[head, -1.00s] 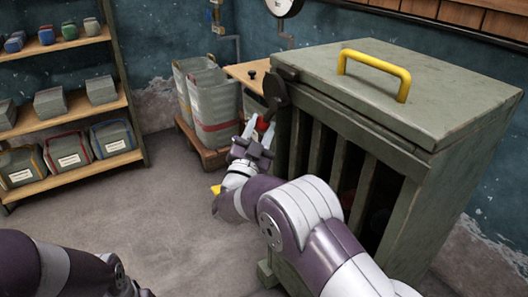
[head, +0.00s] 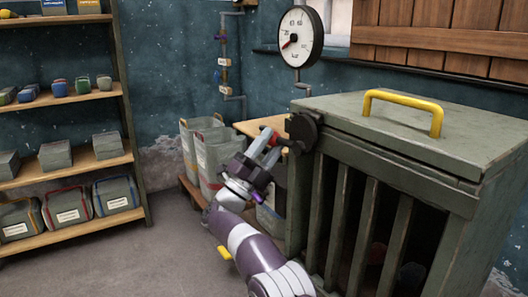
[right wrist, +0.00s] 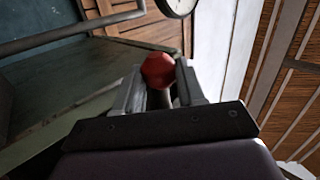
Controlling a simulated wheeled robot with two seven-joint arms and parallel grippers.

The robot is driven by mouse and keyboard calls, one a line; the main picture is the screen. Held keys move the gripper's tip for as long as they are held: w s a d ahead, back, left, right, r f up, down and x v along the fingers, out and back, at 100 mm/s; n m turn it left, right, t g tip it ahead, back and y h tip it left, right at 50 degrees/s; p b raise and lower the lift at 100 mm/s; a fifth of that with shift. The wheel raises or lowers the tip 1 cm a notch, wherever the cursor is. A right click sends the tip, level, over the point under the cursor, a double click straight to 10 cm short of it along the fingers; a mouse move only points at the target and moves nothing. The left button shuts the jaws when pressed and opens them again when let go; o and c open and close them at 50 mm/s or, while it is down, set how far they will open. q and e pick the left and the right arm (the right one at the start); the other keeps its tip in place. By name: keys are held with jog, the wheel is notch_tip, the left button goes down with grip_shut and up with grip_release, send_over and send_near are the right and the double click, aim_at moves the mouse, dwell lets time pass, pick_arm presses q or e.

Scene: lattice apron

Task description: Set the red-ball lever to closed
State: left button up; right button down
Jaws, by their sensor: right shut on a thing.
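The red-ball lever has a dark round hub (head: 303,131) on the upper left corner of the slatted green cabinet. Its red ball (head: 268,132) shows at the fingertips of my right gripper (head: 265,150), left of the hub and about level with it. In the right wrist view the red ball (right wrist: 158,70) sits between the two fingers (right wrist: 160,90), which are shut on the lever. Part of the lever arm is hidden by the fingers. My left gripper is not in view.
The green cabinet (head: 400,130) has a yellow handle (head: 403,96) on its lid. Grey bins (head: 205,150) and a wooden tabletop (head: 258,125) stand behind my right gripper. A round gauge (head: 300,37) hangs above. Shelves (head: 65,155) stand at the left; the floor between is clear.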

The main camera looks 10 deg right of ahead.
jog(key=shift+w+r+m+g+h+p, duration=0.1)
jog(key=shift+r+m+g+h+p, duration=0.4)
jog(key=shift+m+g, duration=0.6)
jog(key=shift+r+m, duration=0.15)
jog(key=shift+m, duration=0.15)
jog(key=c, duration=1)
grip_release()
jog(key=shift+o, duration=0.2)
jog(key=p+v, duration=0.3)
jog(key=v, duration=0.9)
jog(key=shift+a+f, duration=0.25)
jog(key=shift+f, duration=0.1)
